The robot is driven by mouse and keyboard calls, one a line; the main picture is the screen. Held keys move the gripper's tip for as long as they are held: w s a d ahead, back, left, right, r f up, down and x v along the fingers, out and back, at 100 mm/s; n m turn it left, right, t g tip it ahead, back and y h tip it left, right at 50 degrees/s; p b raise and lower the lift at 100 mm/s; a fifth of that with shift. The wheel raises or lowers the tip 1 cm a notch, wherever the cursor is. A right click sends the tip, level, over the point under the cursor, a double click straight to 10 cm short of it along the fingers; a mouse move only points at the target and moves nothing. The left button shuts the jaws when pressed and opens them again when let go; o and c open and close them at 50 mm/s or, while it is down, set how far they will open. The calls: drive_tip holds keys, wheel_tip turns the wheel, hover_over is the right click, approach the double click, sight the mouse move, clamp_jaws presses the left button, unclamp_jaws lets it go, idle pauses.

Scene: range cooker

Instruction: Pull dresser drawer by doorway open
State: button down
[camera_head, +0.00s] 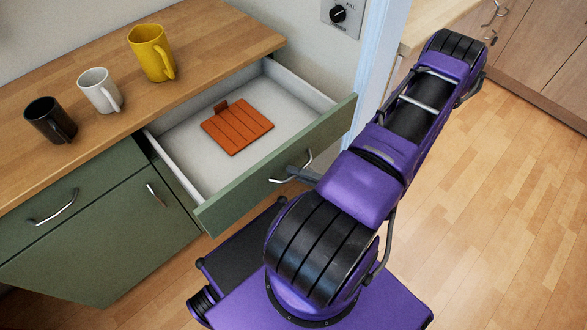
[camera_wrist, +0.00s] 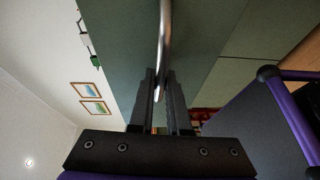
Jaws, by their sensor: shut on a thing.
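The dresser drawer (camera_head: 290,160) with a green front stands pulled out from under the wooden top, near the doorway. Its inside is pale, and an orange-brown slatted board (camera_head: 237,126) lies in it. A curved metal handle (camera_head: 291,169) is on the drawer front; it also shows in the wrist view (camera_wrist: 165,35). My gripper (camera_head: 292,172) is at this handle, partly hidden by my arm in the head view. In the wrist view my gripper's two dark fingers (camera_wrist: 162,85) are shut on the handle, one on each side.
A black mug (camera_head: 50,120), a white mug (camera_head: 99,91) and a yellow mug (camera_head: 151,53) stand on the dresser top (camera_head: 190,85). Another green drawer and a cupboard door (camera_head: 105,235) are at left. A white-blue door frame (camera_head: 375,60) rises behind the drawer. Wooden floor (camera_head: 500,210) is clear at right.

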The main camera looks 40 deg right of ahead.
drive_tip(key=c, duration=0.9)
unclamp_jaws()
drive_tip(key=shift+s+d, duration=0.1)
drive_tip(key=b+v, duration=0.1)
drive_tip(key=v, duration=1.6)
drive_tip(key=shift+s, duration=0.15)
